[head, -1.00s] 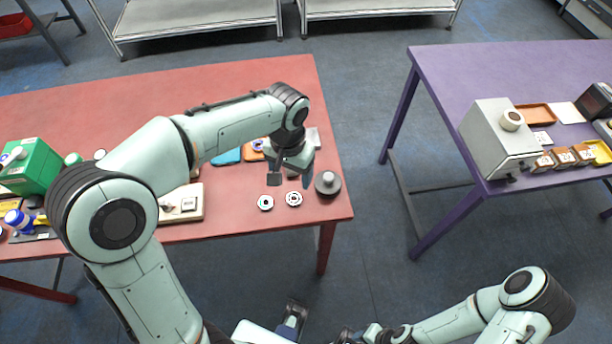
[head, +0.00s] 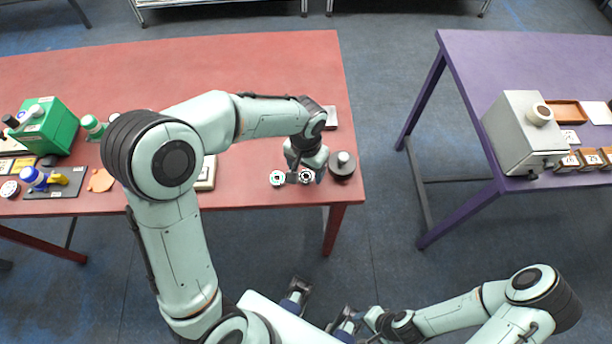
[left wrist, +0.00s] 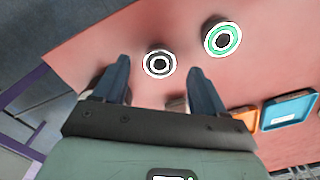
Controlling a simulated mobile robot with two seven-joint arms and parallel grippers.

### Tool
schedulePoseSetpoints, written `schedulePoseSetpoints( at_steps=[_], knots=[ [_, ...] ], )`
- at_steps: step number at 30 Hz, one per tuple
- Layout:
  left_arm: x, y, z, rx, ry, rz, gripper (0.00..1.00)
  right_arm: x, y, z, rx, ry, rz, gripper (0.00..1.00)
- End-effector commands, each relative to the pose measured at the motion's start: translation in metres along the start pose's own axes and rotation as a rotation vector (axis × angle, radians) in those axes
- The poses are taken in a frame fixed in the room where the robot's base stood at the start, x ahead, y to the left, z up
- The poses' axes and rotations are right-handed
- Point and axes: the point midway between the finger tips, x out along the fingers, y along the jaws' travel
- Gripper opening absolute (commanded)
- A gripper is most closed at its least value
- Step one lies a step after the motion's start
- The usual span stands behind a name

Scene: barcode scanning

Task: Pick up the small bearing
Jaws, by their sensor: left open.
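Two round ring-shaped bearings lie flat on the red table. The one with a dark centre and white rim (left wrist: 159,63) looks slightly smaller; it also shows in the head view (head: 307,176), partly covered by my gripper. The other, with a green ring (left wrist: 222,39), lies beside it, left of it in the head view (head: 278,178). My left gripper (head: 305,178) is open and low over the darker bearing. In the left wrist view, this bearing appears between the two fingertips, not gripped. My right gripper (head: 348,322) is low at the bottom; its jaw state is unclear.
A dark cylinder with a grey knob (head: 342,165) stands close right of my left gripper, near the red table's (head: 240,60) right edge. Blue (left wrist: 290,108) and orange (left wrist: 246,118) trays lie nearby. A purple table (head: 470,80) stands across a floor gap.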

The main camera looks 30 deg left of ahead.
Motion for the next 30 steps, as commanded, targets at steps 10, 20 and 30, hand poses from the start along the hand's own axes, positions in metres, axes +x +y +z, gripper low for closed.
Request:
schedulePoseSetpoints(
  at_steps=[10, 20, 30],
  knots=[
    [0.021, 0.000, 0.000, 0.001, 0.001, 0.000, 0.71, 0.002, 0.001, 0.000, 0.000, -0.001, 0.000, 0.38],
    [0.020, 0.000, 0.000, 0.001, 0.001, 0.000, 0.10, 0.002, 0.001, 0.000, 0.000, 0.000, 0.000, 0.38],
    [0.014, 0.001, -0.001, 0.000, 0.004, 0.001, 0.10, 0.001, 0.000, 0.000, 0.000, 0.000, 0.000, 0.38]
  ],
)
